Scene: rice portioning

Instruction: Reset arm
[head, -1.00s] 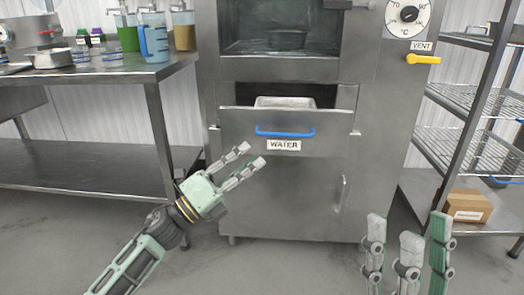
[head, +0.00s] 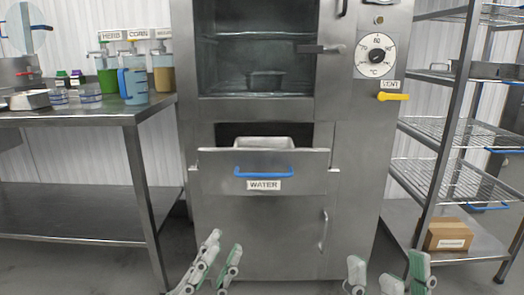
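My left gripper (head: 219,258) shows at the bottom edge of the head view, left of centre. Its fingers are spread apart with nothing between them. My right gripper (head: 385,276) is at the bottom edge, right of centre, with its fingers apart and empty. Both are in front of the lower part of the steel cabinet (head: 260,230) and appear clear of it. Most of both arms is out of view.
The WATER drawer (head: 215,172) with a blue handle (head: 264,171) is pulled out and holds a metal pan. A dark pan (head: 265,80) sits in the compartment above. A steel table (head: 60,118) stands left, a wire rack (head: 450,130) right, with a cardboard box (head: 447,235) low on it.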

